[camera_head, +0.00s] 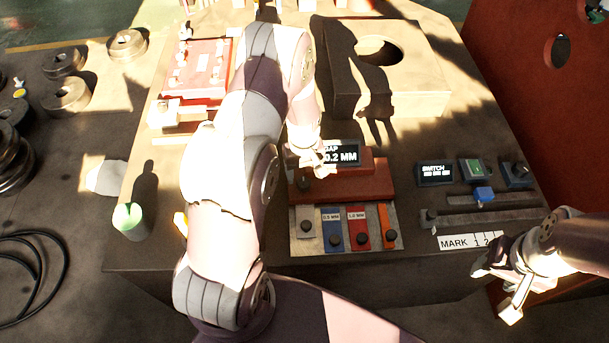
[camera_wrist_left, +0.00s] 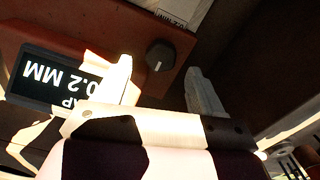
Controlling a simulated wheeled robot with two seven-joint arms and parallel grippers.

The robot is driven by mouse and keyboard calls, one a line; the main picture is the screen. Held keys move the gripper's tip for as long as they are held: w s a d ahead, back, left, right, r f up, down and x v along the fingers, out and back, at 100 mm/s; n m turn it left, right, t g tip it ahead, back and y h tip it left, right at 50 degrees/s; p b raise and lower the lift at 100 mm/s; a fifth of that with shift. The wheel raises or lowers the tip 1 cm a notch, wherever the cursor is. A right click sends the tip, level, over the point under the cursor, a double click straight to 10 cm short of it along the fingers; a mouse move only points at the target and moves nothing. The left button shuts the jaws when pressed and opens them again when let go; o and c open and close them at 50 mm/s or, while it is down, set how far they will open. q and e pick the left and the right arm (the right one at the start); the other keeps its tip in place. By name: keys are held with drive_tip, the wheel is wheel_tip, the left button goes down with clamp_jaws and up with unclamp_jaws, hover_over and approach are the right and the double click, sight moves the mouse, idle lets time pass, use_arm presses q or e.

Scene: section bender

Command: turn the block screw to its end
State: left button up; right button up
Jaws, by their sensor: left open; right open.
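A red block (camera_head: 345,187) carries a display reading GAP 0.2 MM (camera_head: 341,153). A dark round knob (camera_head: 304,184), probably the block screw, sits on the block's left part. In the left wrist view the knob (camera_wrist_left: 160,55) has a short white mark. My left gripper (camera_head: 316,160) is open and empty above the block, by the display. In the left wrist view the knob appears between its fingertips (camera_wrist_left: 160,82); I see no contact. My right gripper (camera_head: 502,286) is open and empty at the lower right, near the table's front edge.
Coloured gauge strips (camera_head: 358,228) lie in front of the block. A switch display (camera_head: 435,173), a green button (camera_head: 473,169) and a slide rail (camera_head: 490,217) are to the right. A block with a round hole (camera_head: 420,75) stands behind. A green-topped cylinder (camera_head: 130,221) stands left.

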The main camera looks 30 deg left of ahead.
sight(304, 182)
use_arm(q)
drive_tip(key=f, duration=0.3)
drive_tip(key=shift+s+d, duration=0.2)
drive_tip(key=shift+s, duration=0.1)
drive_tip(key=shift+w+a+f, duration=0.1)
drive_tip(key=shift+w+f, duration=0.05)
drive_tip(key=shift+f, duration=0.1)
drive_tip(key=shift+r, duration=0.1)
drive_tip(key=c, duration=1.1)
drive_tip(key=shift+o, duration=0.2)
use_arm(e)
drive_tip(key=shift+s+d+r, duration=0.15)
drive_tip(key=shift+s+r, duration=0.05)
drive_tip(key=shift+s, duration=0.05)
